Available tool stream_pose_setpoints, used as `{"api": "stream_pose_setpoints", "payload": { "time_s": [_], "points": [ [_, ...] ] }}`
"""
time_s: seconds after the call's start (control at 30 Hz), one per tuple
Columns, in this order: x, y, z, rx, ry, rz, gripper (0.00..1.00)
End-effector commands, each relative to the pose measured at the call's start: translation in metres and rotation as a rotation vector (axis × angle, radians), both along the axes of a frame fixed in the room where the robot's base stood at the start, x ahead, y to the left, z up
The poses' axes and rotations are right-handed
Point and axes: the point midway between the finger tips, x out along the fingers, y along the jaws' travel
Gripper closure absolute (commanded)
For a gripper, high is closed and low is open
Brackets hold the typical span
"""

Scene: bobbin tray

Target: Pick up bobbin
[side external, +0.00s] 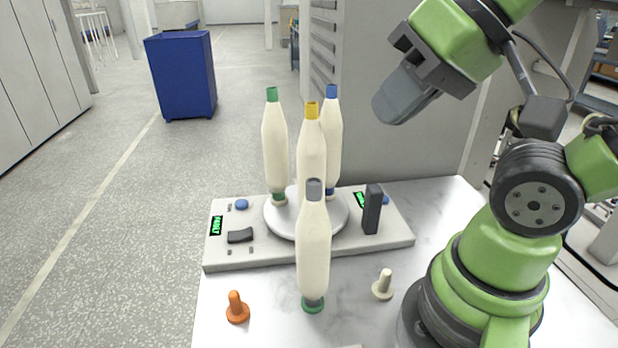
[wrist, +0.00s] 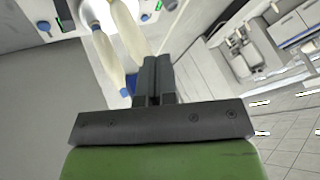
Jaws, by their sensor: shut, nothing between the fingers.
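Several cream bobbins stand upright. Three are on the round grey plate of the panel: a green-topped bobbin (side external: 275,150), a yellow-topped bobbin (side external: 311,150) and a blue-topped bobbin (side external: 333,140). A grey-topped bobbin (side external: 313,250) with a green foot stands on the table in front of the panel. My gripper (side external: 391,108) is up and to the right of the bobbins, apart from them. In the wrist view my gripper (wrist: 156,62) has its fingers together and holds nothing. Cream bobbins, one with a blue end (wrist: 131,84), show beyond the fingers in that view.
The grey panel (side external: 225,262) carries the round plate (side external: 280,230), a dark upright block (side external: 372,209) and a black switch (side external: 240,236). An orange peg (side external: 236,308) and a cream peg (side external: 383,284) stand on the white table (side external: 440,205). A blue bin (side external: 182,75) is on the floor behind.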

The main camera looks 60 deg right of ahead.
Motion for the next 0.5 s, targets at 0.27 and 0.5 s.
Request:
{"api": "stream_pose_setpoints", "payload": {
  "time_s": [0.27,0.5],
  "points": [
    [0.0000,0.0000,0.0000,0.000,0.000,0.000,1.00],
    [0.0000,0.0000,0.0000,0.000,0.000,0.000,0.70]
  ]
}}
